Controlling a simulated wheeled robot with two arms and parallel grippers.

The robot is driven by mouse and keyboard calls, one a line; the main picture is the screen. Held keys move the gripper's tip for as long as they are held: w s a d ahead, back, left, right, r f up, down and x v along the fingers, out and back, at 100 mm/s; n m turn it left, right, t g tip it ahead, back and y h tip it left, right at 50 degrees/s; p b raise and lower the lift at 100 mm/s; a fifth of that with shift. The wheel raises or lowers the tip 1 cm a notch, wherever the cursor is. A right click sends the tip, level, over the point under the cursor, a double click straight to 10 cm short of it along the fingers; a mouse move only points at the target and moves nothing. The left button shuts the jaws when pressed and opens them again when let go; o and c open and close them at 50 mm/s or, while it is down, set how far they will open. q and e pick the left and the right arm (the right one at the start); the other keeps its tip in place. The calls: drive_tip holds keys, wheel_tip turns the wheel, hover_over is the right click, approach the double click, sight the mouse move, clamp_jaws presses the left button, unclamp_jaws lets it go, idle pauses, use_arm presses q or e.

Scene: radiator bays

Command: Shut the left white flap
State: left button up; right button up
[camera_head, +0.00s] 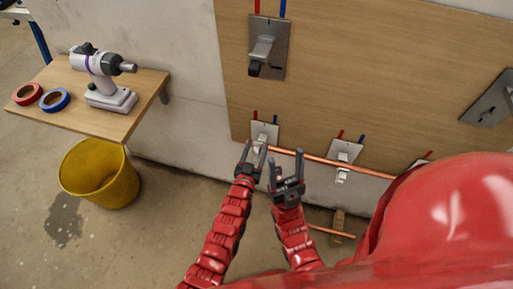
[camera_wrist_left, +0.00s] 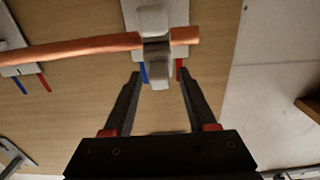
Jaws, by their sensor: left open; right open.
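The left white flap (camera_head: 262,138) is on the leftmost small bracket low on the wooden panel, at the left end of a copper pipe (camera_head: 345,164). In the left wrist view the flap (camera_wrist_left: 157,75) is a pale block by the pipe (camera_wrist_left: 80,47), with a grey part across the pipe. I cannot tell how far the flap is turned. My left gripper (camera_head: 254,151) is open just below the bracket, its fingers on either side of the flap, with no clear contact. My right gripper (camera_head: 286,167) is open and empty beside it, to the right.
Another bracket with a white flap (camera_head: 342,170) is further right along the pipe. A larger bracket (camera_head: 268,48) is above. A wooden shelf (camera_head: 75,110) with a drill (camera_head: 103,75) and tape rolls is at left, above a yellow bucket (camera_head: 100,175). Floor between bucket and arms is clear.

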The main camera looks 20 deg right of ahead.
use_arm(q)
clamp_jaws()
